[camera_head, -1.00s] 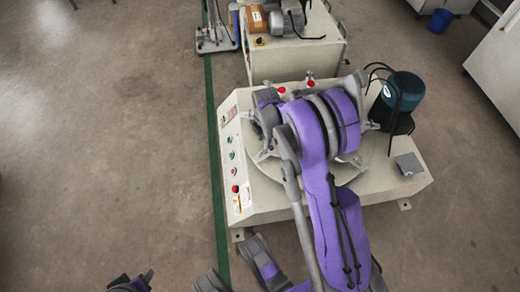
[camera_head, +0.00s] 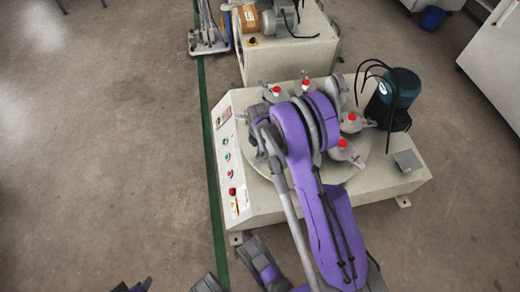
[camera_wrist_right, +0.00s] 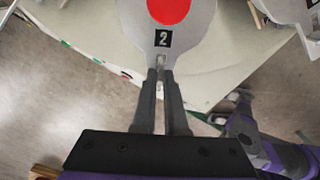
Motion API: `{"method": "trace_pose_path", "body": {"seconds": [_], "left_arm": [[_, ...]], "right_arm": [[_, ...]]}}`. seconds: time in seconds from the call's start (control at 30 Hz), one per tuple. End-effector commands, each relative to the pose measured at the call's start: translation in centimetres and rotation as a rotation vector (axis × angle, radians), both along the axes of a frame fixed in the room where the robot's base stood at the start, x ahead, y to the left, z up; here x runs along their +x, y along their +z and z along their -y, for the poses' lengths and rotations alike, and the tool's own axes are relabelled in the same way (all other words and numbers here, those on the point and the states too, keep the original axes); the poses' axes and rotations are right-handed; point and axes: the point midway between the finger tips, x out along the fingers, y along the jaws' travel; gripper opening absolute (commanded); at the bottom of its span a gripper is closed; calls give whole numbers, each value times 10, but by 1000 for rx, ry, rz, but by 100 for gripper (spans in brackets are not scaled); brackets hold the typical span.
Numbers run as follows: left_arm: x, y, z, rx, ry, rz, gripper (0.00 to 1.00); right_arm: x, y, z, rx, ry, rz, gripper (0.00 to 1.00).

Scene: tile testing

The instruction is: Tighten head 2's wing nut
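Head 2 shows in the right wrist view as a grey plate with a red round top (camera_wrist_right: 168,10) and a black "2" label (camera_wrist_right: 163,39). A small metal wing nut (camera_wrist_right: 161,63) stands at its near edge. My right gripper (camera_wrist_right: 161,78) has its fingertips on either side of the wing nut, with a narrow gap between the fingers; I cannot tell whether they press on it. In the head view my right arm (camera_head: 295,130) covers the right gripper and head 2. A dark part at the bottom left edge is probably my left gripper (camera_head: 132,286), mostly cut off.
Other red-topped heads (camera_head: 342,144) stand around the round plate (camera_head: 335,175) on the machine (camera_head: 390,185). A teal motor (camera_head: 398,88) with black cables is at the right rear. A button panel (camera_head: 228,160) is on the left. Floor left of the green line is clear.

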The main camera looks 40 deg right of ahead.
Motion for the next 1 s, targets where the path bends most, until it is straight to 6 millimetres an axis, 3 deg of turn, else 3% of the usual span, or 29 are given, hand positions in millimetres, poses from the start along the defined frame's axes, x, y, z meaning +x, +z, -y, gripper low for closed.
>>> {"method": "trace_pose_path", "body": {"seconds": [0.57, 1.0], "left_arm": [[0, 0, 0, 0, 0, 0, 50], [0, 1, 0, 0, 0, 0, 50]], "right_arm": [[0, 0, 0, 0, -39, 0, 0], [0, 0, 0, 0, -355, 0, 0]]}}
